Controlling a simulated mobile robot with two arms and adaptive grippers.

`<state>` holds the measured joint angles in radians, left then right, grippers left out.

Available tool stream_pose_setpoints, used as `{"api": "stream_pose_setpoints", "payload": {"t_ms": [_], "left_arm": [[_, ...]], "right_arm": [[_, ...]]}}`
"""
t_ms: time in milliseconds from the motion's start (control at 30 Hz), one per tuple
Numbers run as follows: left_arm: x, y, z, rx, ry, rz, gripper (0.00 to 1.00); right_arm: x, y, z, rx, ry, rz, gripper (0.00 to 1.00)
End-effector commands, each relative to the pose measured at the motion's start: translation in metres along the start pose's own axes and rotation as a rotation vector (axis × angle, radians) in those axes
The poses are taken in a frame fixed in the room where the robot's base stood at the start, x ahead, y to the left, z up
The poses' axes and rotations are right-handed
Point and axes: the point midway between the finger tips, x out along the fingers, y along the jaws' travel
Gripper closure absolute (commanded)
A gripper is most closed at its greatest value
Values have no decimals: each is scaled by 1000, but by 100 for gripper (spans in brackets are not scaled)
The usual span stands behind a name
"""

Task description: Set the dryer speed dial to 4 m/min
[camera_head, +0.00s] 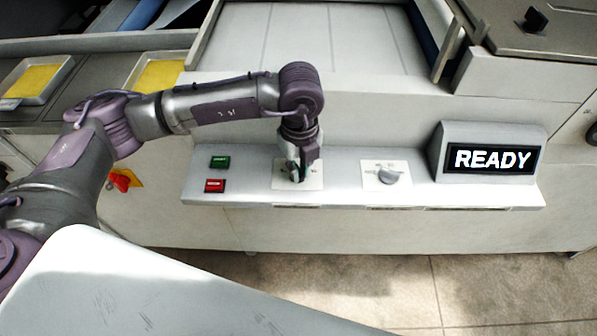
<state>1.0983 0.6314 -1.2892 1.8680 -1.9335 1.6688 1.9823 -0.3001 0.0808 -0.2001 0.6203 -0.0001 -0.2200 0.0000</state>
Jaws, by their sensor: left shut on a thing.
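My left arm reaches across from the left, and its gripper (297,176) points down at the left of two dial plates on the control ledge. The gripper is shut on the left dial, which its fingers mostly hide. The white plate (313,183) of that dial shows around the fingers. The second dial (389,176) is a grey knob on its own white plate to the right, with nothing touching it. The markings on both plates are too small to read, so I cannot tell which is the dryer speed dial. My right gripper is out of view.
A green button (219,162) and a red button (214,185) sit left of the dials. A display (492,158) reading READY stands at the right. A red switch (121,181) on yellow is lower left. Trays (160,73) with yellow contents lie at the upper left.

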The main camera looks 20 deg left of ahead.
Motion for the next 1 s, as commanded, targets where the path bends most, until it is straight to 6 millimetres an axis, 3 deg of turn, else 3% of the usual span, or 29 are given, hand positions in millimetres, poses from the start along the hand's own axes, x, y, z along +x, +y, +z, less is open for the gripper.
{"api": "stream_pose_setpoints", "payload": {"t_ms": [500,1000], "left_arm": [[-1,-5,2,-453,-3,-5,100],[-2,-6,3,-649,-4,-6,100]], "right_arm": [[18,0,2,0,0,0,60],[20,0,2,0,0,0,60]]}}
